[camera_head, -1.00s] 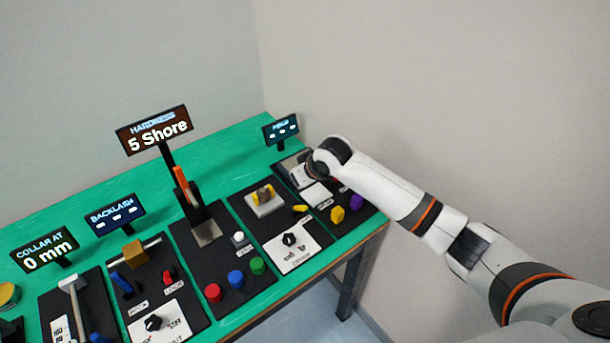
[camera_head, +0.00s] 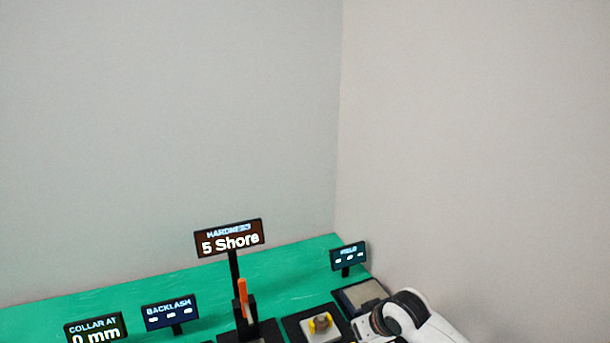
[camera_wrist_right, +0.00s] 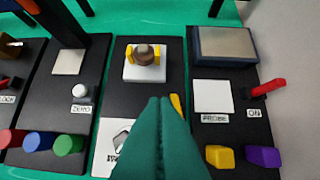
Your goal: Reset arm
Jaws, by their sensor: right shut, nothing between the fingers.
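My right arm (camera_head: 425,318) comes in from the lower right in the head view, and its gripper is hidden below the frame edge there. In the right wrist view my right gripper (camera_wrist_right: 155,102) is shut and empty, its green fingers together. Its tips appear over the black panel (camera_wrist_right: 172,76) that has a white block with a brown round part between yellow pieces (camera_wrist_right: 145,62). I cannot tell the height of the tips above the panel. My left gripper is in neither view.
The green table (camera_head: 285,262) bears several panels. Displays read "5 Shore" (camera_head: 230,240), "COLLAR AT 0 mm" (camera_head: 96,330) and "BACKLASH" (camera_head: 170,312). A small display (camera_head: 348,256) stands at the right corner. Red (camera_wrist_right: 10,138), blue (camera_wrist_right: 39,140), green (camera_wrist_right: 68,144), yellow (camera_wrist_right: 219,156) and purple (camera_wrist_right: 263,156) knobs line the panel fronts.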

